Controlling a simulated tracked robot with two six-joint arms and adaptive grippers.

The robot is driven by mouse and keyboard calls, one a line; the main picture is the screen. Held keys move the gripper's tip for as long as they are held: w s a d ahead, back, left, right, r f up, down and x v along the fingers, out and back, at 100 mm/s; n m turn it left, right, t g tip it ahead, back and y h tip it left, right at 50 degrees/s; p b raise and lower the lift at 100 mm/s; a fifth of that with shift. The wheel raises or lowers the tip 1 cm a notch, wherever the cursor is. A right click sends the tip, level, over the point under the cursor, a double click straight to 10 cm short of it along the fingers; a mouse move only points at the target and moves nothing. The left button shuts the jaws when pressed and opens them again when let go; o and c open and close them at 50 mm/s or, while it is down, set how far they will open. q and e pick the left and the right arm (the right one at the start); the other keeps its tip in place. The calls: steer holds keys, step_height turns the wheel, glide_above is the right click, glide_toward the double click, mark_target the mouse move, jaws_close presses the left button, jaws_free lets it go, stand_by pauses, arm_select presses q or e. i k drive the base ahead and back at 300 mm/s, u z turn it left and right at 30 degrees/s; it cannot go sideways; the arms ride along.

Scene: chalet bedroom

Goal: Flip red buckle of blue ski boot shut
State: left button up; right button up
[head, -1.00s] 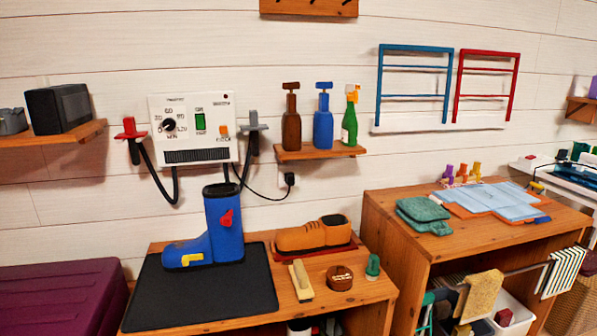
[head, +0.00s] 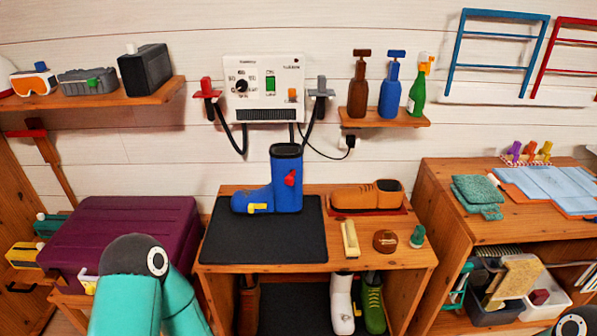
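The blue ski boot (head: 288,187) stands upright on a black mat (head: 255,242) on the wooden bench, its toe pointing left. Its red buckle (head: 291,178) sits on the upper shaft and sticks out from the side; the view is too small to tell its exact angle. A yellow buckle (head: 258,208) is low on the foot near the toe. A teal link of my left arm shows at the bottom left, but its gripper is out of frame. Only a small piece of my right arm shows at the bottom right corner, and its gripper is out of frame.
An orange shoe (head: 368,195), a brush (head: 350,239), a brown round tin (head: 385,241) and a green item (head: 417,236) share the bench to the right. A purple case (head: 120,235) stands left. A boot dryer panel (head: 263,85) hangs behind. The mat's front is clear.

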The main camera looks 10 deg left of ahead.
mark_target(289, 180)
steer(key=z, duration=1.1)
steer(key=i, duration=1.25)
steer(key=u, duration=1.1)
